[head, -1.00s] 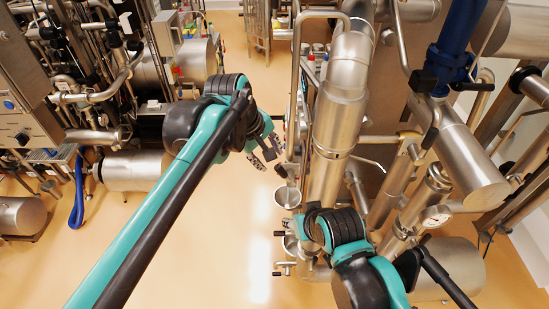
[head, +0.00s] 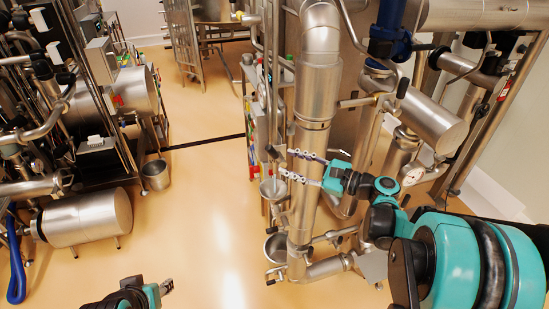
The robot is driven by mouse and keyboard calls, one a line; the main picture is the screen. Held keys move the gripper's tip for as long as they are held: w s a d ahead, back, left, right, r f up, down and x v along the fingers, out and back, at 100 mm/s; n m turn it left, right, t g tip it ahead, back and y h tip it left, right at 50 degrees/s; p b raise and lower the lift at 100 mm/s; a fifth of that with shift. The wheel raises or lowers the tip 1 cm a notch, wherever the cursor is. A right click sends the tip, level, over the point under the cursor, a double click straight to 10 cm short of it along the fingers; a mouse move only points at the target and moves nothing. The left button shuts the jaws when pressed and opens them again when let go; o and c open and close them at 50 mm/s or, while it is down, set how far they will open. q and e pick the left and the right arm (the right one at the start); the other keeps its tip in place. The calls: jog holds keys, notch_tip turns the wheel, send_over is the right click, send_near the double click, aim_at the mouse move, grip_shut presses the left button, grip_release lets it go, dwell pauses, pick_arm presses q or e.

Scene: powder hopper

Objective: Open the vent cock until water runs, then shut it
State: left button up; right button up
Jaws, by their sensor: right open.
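My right gripper (head: 287,163) reaches in from the right. Its two long fingers are spread and point left, in front of the thick steel vertical pipe (head: 313,110). Nothing shows between them. Just left of the fingertips is a small dark tap-like fitting (head: 272,152) on thin piping, above a steel cup (head: 272,189). A second cup (head: 277,248) and a small T-handled fitting (head: 274,275) sit lower down. I cannot tell which fitting is the vent cock. No running water is visible. My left gripper (head: 165,286) shows only partly at the bottom edge; its jaws are unclear.
A horizontal steel tank (head: 88,217) and a bucket (head: 155,174) stand at left. A blue hose (head: 15,265) hangs at far left. A pressure gauge (head: 412,175) and a steel cylinder (head: 432,120) are to the right. The tan floor (head: 195,215) between is clear.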

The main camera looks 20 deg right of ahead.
aim_at(276, 154)
jog(key=shift+m+t, duration=0.3)
jog(key=x, duration=0.7)
jog(key=shift+w+d+r, duration=0.15)
jog(key=shift+w+r, duration=0.15)
grip_shut()
